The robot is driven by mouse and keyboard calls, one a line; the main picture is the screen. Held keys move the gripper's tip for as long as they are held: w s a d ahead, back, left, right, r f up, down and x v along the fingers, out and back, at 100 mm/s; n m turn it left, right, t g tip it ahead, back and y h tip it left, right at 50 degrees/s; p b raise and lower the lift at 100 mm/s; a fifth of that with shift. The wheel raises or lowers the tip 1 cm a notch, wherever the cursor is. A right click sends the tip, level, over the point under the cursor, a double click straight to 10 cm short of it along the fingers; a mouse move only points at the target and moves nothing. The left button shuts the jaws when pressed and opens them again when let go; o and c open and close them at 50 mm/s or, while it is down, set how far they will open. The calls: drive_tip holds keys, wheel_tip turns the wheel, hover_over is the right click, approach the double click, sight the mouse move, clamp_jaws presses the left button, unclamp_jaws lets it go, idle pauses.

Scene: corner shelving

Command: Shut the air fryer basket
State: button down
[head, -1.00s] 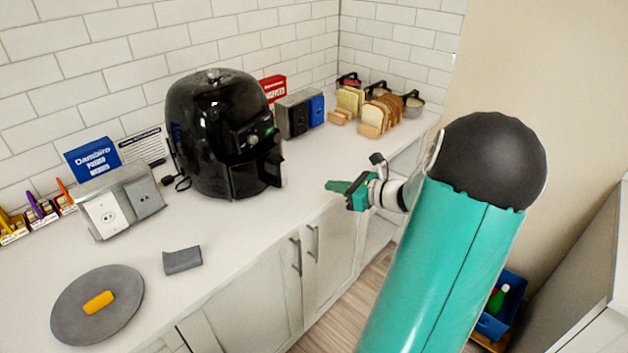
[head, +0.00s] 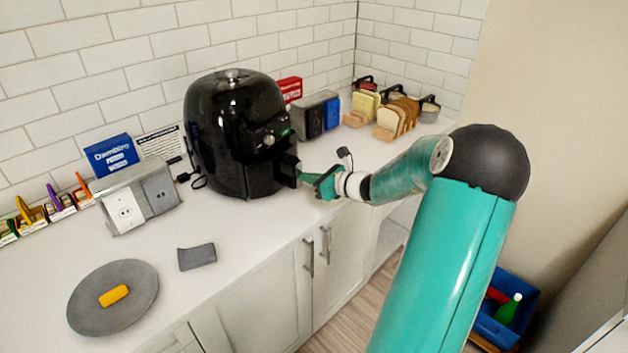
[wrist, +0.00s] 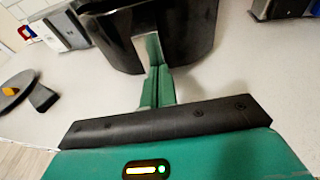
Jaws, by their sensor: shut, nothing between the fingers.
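The black air fryer (head: 232,130) stands on the white counter against the tiled wall. Its basket handle (head: 288,170) sticks out at the front right. How far the basket stands out of the body is hard to tell. My gripper (head: 303,175) is shut and empty, its green fingertips at the front of the handle. In the wrist view, the shut fingers (wrist: 157,80) point at the grey front of the handle (wrist: 152,47), touching or nearly so. The lower black body of the fryer (wrist: 190,35) fills the top of that view.
Outlet boxes (head: 140,197) and a blue box (head: 112,155) stand left of the fryer. Bread slices (head: 392,120) and pots stand to the right. A grey plate (head: 85,315) with a yellow item lies at front left.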

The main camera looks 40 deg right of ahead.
sight(299, 173)
drive_tip(key=shift+w+a, duration=0.2)
drive_tip(key=shift+w, duration=0.7)
drive_tip(key=shift+w+a, duration=0.2)
drive_tip(key=shift+w, duration=0.65)
drive_tip(key=shift+w+a+r, duration=0.1)
